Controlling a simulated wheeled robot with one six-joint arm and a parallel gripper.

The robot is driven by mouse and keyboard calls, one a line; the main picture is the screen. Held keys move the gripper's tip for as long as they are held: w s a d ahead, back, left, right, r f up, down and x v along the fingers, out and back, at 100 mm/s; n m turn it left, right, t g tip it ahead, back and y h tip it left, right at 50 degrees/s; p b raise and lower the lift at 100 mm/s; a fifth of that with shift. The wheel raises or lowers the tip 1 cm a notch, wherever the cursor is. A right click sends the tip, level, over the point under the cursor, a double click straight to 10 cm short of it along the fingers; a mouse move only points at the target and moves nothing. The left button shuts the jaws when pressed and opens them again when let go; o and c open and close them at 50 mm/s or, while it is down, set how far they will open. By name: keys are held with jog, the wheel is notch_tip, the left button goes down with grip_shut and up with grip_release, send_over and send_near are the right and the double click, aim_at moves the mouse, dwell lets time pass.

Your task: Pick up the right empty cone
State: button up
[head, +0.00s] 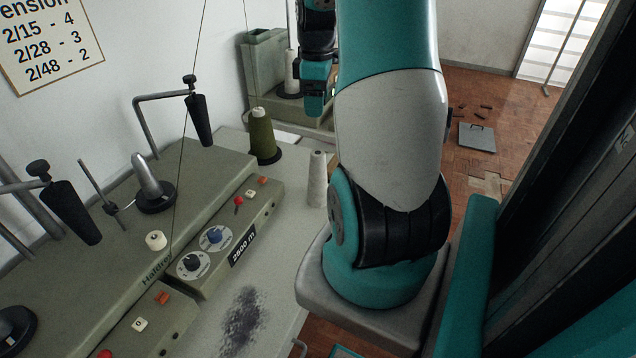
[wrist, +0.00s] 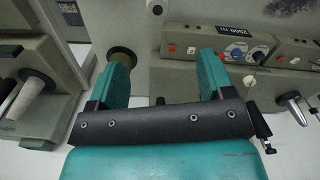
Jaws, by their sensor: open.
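A pale, slim empty cone (head: 317,180) stands upright on the grey table, right of the machine and partly beside my arm. A pale cone top (wrist: 156,7) shows at the upper edge of the wrist view, probably the same one. Another pale cone (head: 291,75) stands on a dark base at the back machine; it also seems to show at the left of the wrist view (wrist: 27,98). My gripper (head: 316,100) is at the back, above the table; in the wrist view (wrist: 163,70) its teal fingers are wide apart with nothing between them.
An olive thread cone (head: 262,137) stands near the pale cone and shows just beyond the left finger in the wrist view (wrist: 121,56). The grey-green winding machine (head: 215,240) with knobs and buttons fills the left.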

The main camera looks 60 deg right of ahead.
aim_at(318, 152)
notch_tip(318, 152, down, 11)
jog(key=shift+s+f+p, duration=0.1)
jog(key=shift+p, duration=0.7)
jog(key=shift+d+f+p, duration=0.2)
jog(key=shift+f+p, duration=0.7)
jog(key=shift+f, duration=2)
jog(key=c, duration=1.2)
